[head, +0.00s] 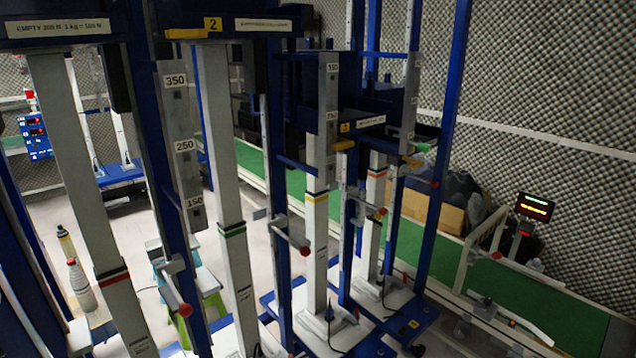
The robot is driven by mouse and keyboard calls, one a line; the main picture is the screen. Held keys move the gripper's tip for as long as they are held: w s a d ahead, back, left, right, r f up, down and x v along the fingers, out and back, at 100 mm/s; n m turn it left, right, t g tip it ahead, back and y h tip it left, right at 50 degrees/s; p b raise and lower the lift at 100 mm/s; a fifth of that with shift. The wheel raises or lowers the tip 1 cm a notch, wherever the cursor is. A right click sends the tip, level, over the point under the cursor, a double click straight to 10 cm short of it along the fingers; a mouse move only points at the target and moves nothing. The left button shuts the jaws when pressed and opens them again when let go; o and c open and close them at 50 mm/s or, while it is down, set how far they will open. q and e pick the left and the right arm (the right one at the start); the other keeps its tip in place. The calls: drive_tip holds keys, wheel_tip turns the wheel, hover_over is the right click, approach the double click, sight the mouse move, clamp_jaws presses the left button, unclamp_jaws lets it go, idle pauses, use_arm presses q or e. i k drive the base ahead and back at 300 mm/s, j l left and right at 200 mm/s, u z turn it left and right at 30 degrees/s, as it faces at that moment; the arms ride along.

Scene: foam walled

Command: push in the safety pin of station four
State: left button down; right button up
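Several blue-framed stations with pale posts stand close in front of me. A yellow plate reading 2 (212,24) marks a near one. A smaller yellow plate (345,127), apparently 3, marks one behind it. Another small yellow plate (413,323) lies on a blue base at the lower right; its number is too small to read. Red-knobbed pins stick out at the frames: a near one (184,310), a middle one (304,250) and a farther one (382,211). I cannot tell which pin belongs to station four, or how far each is in. Neither gripper shows.
A green-sided low barrier (540,296) runs along the right. Grey bottle-like objects (80,286) stand at the lower left. A small stool (207,283) stands between the frames. Open floor shows at left.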

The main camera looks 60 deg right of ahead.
sight(435, 184)
drive_tip(key=z, duration=2.5)
drive_tip(key=i+l, duration=0.25)
drive_tip(key=i, duration=0.2)
drive_tip(key=i+l+u, duration=0.1)
drive_tip(key=i, duration=0.35)
drive_tip(key=i+l, duration=0.4)
drive_tip(key=i+u, duration=0.05)
